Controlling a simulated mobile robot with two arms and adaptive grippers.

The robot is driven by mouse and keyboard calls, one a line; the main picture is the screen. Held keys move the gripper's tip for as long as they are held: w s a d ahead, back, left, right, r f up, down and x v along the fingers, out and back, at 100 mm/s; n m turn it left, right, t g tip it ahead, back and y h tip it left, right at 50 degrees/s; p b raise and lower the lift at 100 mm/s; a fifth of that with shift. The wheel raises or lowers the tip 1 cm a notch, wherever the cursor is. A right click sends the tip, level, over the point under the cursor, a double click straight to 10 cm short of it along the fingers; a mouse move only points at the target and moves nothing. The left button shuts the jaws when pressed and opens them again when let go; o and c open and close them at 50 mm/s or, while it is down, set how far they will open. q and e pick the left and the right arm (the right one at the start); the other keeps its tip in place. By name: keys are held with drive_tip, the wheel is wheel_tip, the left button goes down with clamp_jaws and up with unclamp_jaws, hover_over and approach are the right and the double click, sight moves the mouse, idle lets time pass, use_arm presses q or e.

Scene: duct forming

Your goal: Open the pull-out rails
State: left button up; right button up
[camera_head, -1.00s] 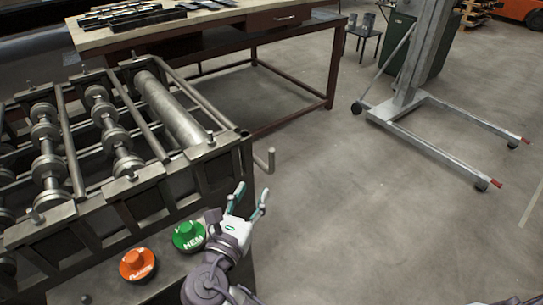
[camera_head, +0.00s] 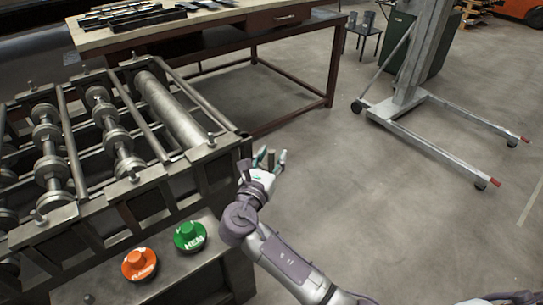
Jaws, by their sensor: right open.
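The pull-out rail handle (camera_head: 271,160) is a short upright grey peg at the right end of the roll forming machine (camera_head: 172,182). My right gripper (camera_head: 264,160) is open at this peg, with its teal-tipped fingers pointing away from me. The peg shows between the two fingers; I cannot tell whether they touch it. The rod that carries the peg is mostly hidden behind my gripper. My left gripper is not in view.
An orange knob (camera_head: 139,263) and a green knob (camera_head: 189,235) sit on the machine's front ledge. A workbench (camera_head: 200,38) stands behind the machine. A wheeled lift (camera_head: 405,95) stands at the back right. The floor on the right is clear.

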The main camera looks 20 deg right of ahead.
drive_tip(key=shift+c, duration=0.2)
clamp_jaws()
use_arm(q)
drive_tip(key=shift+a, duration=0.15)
use_arm(e)
drive_tip(key=shift+d, duration=0.1)
